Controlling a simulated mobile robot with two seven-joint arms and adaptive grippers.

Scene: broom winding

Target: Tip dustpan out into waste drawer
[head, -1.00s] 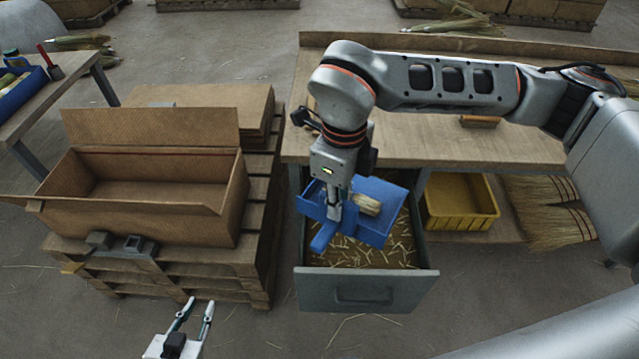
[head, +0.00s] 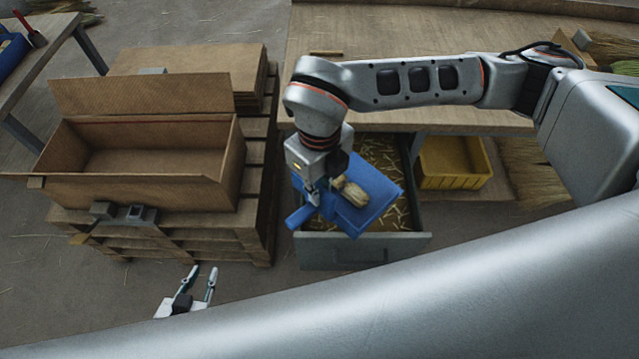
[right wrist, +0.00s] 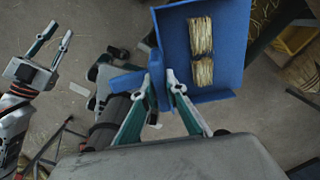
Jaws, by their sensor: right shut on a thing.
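The blue dustpan (head: 372,207) is over the front part of the open waste drawer (head: 345,251) in the head view. Two short straw bundles lie in the pan; they show clearly in the right wrist view (right wrist: 201,50). My right gripper (head: 315,196) is shut on the dustpan's handle end; its fingers also show in the right wrist view (right wrist: 162,76). Loose straw lies in the drawer, partly hidden by the pan. My left gripper (head: 200,277) is open and empty, low in front of the pallet, clear of the drawer.
An open cardboard box (head: 120,190) stands on a wooden pallet (head: 160,235) left of the drawer. A yellow bin (head: 455,165) sits right of the drawer, under the workbench (head: 400,30). Straw bundles (head: 525,175) lie further right. Bare floor lies between pallet and drawer.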

